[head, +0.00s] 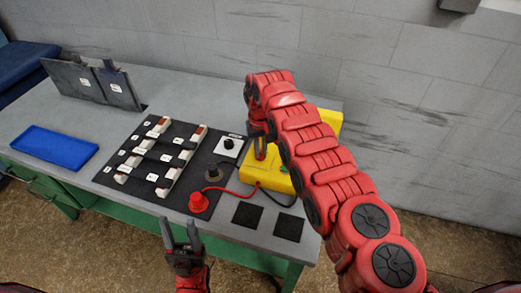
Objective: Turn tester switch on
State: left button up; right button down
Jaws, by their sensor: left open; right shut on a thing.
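The yellow tester (266,176) stands on the table against the wall, partly hidden behind my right arm. My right gripper (261,150) points down at the tester's top and is shut on a small part there, apparently the tester switch; the jaws cover it, so its position cannot be told. My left gripper (181,238) is open and empty at the table's front edge, away from the tester.
A black mat (150,165) holds several white blocks with labels. A white plate with a black knob (229,146) lies left of the tester. Two black squares (247,215) lie in front. A blue tray (53,147) and grey panels (93,84) are at left.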

jog(key=shift+m, duration=0.3)
jog(key=shift+f+m+b, duration=0.2)
jog(key=shift+m+b, duration=0.3)
jog(key=shift+m, duration=0.3)
jog(key=m+b, duration=0.2)
jog(key=m, duration=0.1)
jog(key=shift+a+f+m+b, duration=0.1)
jog(key=shift+m+b, duration=0.2)
jog(key=shift+b, duration=0.1)
jog(key=m+b, duration=0.3)
jog(key=m, duration=0.1)
jog(key=shift+a+m+b, duration=0.1)
jog(key=shift+m+b, duration=0.2)
jog(key=shift+b, duration=0.1)
jog(key=shift+r+m+b, duration=0.3)
jog(key=shift+m+b, duration=0.1)
jog(key=shift+m, duration=0.4)
jog(key=c, duration=0.9)
grip_release()
jog(key=shift+r, duration=0.15)
